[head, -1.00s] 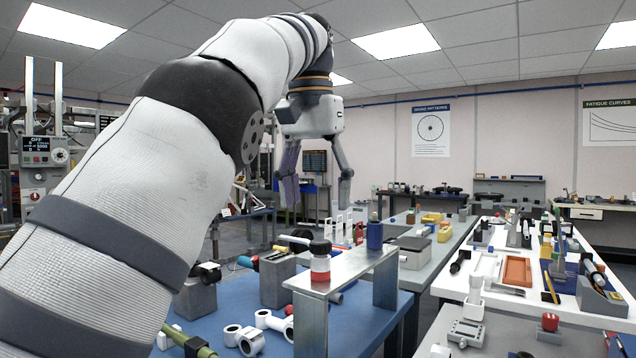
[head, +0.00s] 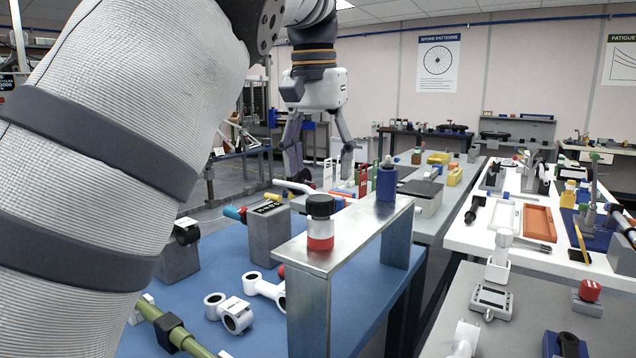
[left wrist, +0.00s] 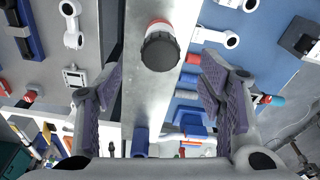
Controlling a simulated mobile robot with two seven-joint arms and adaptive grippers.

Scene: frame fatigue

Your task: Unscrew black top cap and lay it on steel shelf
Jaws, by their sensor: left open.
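A small jar with a black top cap (head: 320,206) and a white and red body (head: 320,236) stands upright on the near end of the steel shelf (head: 366,222). In the left wrist view the black cap (left wrist: 160,51) shows from above, beyond my fingertips and between their lines. My left gripper (head: 322,172) is open and empty, above and behind the jar in the head view; its pads (left wrist: 163,90) are spread wide over the shelf (left wrist: 146,100). The cap sits on the jar, apart from the fingers. My right gripper is not in view.
A blue bottle (head: 387,180) stands on the shelf's far end. The blue bench (head: 215,280) below holds white rod ends (head: 232,312) and a grey block (head: 268,235). Bare steel lies between jar and bottle. A white table (head: 520,255) with tools stands right.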

